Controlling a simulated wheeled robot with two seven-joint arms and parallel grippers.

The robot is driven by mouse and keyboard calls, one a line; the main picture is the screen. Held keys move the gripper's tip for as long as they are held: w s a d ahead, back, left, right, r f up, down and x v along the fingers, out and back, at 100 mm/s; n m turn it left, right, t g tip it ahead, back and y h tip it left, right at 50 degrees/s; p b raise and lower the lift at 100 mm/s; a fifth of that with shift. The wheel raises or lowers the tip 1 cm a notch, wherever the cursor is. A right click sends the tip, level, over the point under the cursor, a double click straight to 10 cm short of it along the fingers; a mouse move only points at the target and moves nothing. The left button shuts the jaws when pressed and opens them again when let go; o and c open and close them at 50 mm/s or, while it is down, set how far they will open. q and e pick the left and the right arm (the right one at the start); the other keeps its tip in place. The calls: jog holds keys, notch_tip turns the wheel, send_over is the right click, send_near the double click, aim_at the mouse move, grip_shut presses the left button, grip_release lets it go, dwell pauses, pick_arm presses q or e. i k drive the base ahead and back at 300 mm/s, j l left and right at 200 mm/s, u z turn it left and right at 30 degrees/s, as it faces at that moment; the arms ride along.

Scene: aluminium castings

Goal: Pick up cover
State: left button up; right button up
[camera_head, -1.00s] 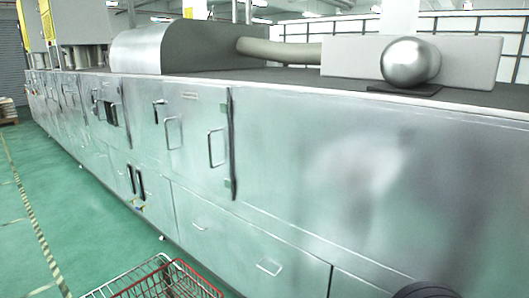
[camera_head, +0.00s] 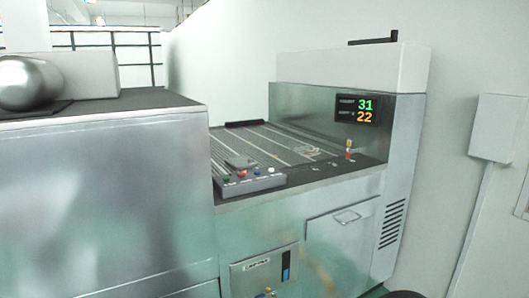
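I cannot make out which thing is the cover. A small flat grey piece (camera_head: 240,162) lies at the near left of the slatted conveyor bed (camera_head: 262,142), just behind a button panel (camera_head: 250,184). A faint, pale flat shape (camera_head: 309,150) lies farther right on the bed, too small to identify. Neither of my grippers is in view. A dark rounded shape at the bottom edge is cut off, and I cannot tell what it is.
A metal cabinet (camera_head: 110,190) with a shiny rounded metal part (camera_head: 28,84) on top fills the left. The conveyor machine has a display (camera_head: 357,109) reading 31 and 22. A white wall with a grey box (camera_head: 498,128) stands at right.

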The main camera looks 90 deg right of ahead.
aim_at(305, 150)
jog(key=z, duration=3.2)
jog(key=i+u, duration=0.1)
jog(key=u, duration=0.3)
jog(key=i+l+u, duration=0.1)
jog(key=u, duration=0.25)
jog(key=l+u, duration=0.2)
jog(key=u, duration=0.2)
jog(key=i, duration=0.05)
